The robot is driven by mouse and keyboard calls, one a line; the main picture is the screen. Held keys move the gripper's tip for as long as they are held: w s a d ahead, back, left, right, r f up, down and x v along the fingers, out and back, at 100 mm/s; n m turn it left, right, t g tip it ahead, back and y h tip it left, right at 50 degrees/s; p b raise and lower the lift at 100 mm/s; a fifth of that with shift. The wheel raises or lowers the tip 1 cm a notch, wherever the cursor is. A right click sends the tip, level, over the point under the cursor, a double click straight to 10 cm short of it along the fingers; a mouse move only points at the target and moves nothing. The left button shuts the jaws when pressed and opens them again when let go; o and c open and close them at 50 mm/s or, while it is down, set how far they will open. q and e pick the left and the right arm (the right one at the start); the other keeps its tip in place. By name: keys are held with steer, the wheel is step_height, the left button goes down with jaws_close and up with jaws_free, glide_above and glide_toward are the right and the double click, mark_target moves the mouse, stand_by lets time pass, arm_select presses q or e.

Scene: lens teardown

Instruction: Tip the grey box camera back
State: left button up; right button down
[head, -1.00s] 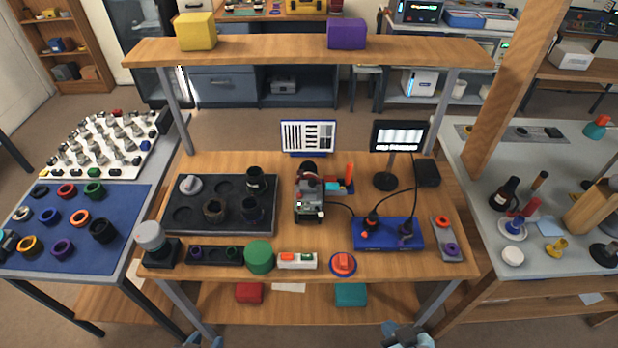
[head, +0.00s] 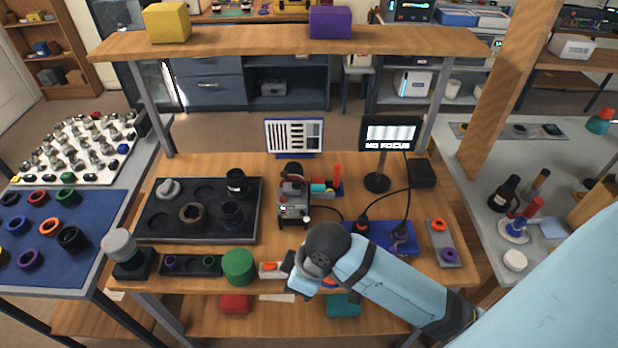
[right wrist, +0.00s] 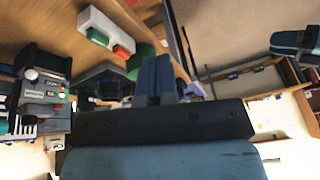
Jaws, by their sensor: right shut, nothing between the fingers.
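The grey box camera (head: 294,207) stands upright on the wooden bench, in front of the test chart (head: 294,134). It has a dark round part on top and small red and green details on its body. It also shows at the left of the right wrist view (right wrist: 45,92). My right gripper (head: 289,266) is in front of the camera, near the bench's front edge, and apart from it. In the right wrist view its fingers (right wrist: 154,76) are together with nothing between them. My left gripper is not seen in the head view.
A black tray (head: 155,223) lies left of the camera. A blue box with cables (head: 385,232) is at right, by the monitor (head: 390,136). My right arm covers the front right.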

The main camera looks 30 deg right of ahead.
steer(key=w+d+r+n+g+h, duration=0.1)
steer(key=w+d+n+g, duration=0.15)
steer(key=w, duration=0.45)
steer(key=w+d+r+n+g+h, duration=0.1)
steer(key=w+d+n, duration=0.1)
steer(key=w+d, duration=0.35)
steer(key=w+d+r+m+g, duration=0.1)
steer(key=w+d+r+g, duration=0.1)
steer(key=w+d+r, duration=1)
arm_select(q)
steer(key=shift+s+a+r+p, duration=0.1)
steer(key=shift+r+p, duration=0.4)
steer(key=shift+p, duration=0.15)
arm_select(e)
steer(key=d+x, duration=0.1)
steer(key=x, duration=1)
steer(key=shift+f, duration=0.45)
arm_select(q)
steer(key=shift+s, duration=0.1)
arm_select(e)
steer(key=shift+d, duration=0.1)
